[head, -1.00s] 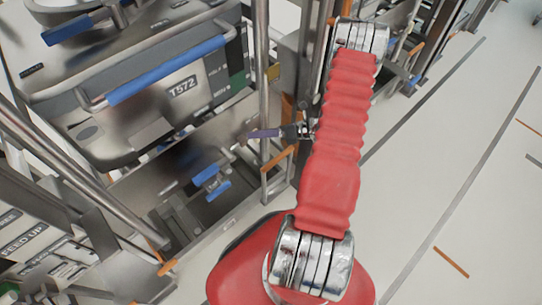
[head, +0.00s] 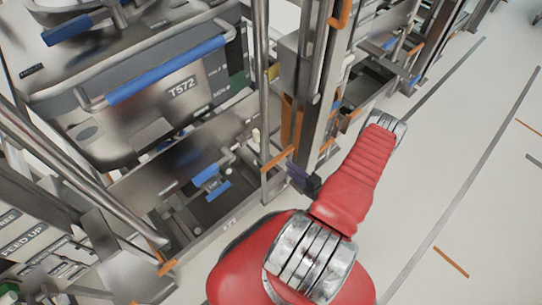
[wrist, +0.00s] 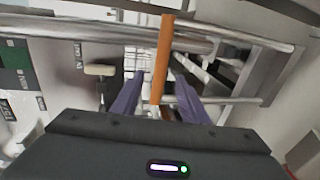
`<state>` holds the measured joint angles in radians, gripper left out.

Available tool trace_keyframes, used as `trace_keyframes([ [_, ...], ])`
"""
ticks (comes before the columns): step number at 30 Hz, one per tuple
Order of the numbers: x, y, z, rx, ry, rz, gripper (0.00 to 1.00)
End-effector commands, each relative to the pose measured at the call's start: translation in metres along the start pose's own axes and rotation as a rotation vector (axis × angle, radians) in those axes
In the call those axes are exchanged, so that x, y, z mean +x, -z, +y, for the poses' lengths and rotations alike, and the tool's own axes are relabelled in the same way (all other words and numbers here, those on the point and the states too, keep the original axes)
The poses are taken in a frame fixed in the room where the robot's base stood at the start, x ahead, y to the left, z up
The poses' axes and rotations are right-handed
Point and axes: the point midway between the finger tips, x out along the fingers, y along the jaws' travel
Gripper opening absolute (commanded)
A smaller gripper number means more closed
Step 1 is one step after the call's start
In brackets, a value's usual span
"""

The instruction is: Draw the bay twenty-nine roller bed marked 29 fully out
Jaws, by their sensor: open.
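No marking 29 is readable in either view, so I cannot tell which part is the bay twenty-nine roller bed. A short orange bar (head: 278,158) lies at the front of the metal bay, by the upright post. My gripper (head: 292,170), with purple fingers, is just to the right of this bar in the head view. In the wrist view my gripper (wrist: 160,78) is open, and an orange bar (wrist: 161,60) runs lengthwise between its two fingers. I cannot tell whether the fingers touch it.
A metal bin marked T572 (head: 182,88) with a blue handle bar (head: 165,72) stands at upper left. Blue latches (head: 210,182) sit on the metal floor below it. Tall metal posts (head: 322,90) rise beside my gripper. The pale floor at right (head: 440,190) is clear.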

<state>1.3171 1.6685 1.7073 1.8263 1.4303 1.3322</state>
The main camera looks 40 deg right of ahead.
Motion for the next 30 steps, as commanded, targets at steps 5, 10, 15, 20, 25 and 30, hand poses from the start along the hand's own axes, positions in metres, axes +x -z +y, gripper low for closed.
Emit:
trace_keyframes([
  [5,-0.002,-0.001,-0.003,0.011,0.001,-0.012,0.4],
  [10,-0.001,0.0,-0.003,0.01,0.001,-0.01,0.4],
  [15,0.002,0.0,-0.003,0.009,0.001,-0.008,0.4],
  [20,0.013,0.0,-0.003,0.009,0.001,-0.006,0.4],
  [25,0.03,0.001,-0.003,0.008,0.001,-0.005,0.4],
  [30,0.049,0.001,-0.003,0.009,0.001,-0.004,0.4],
])
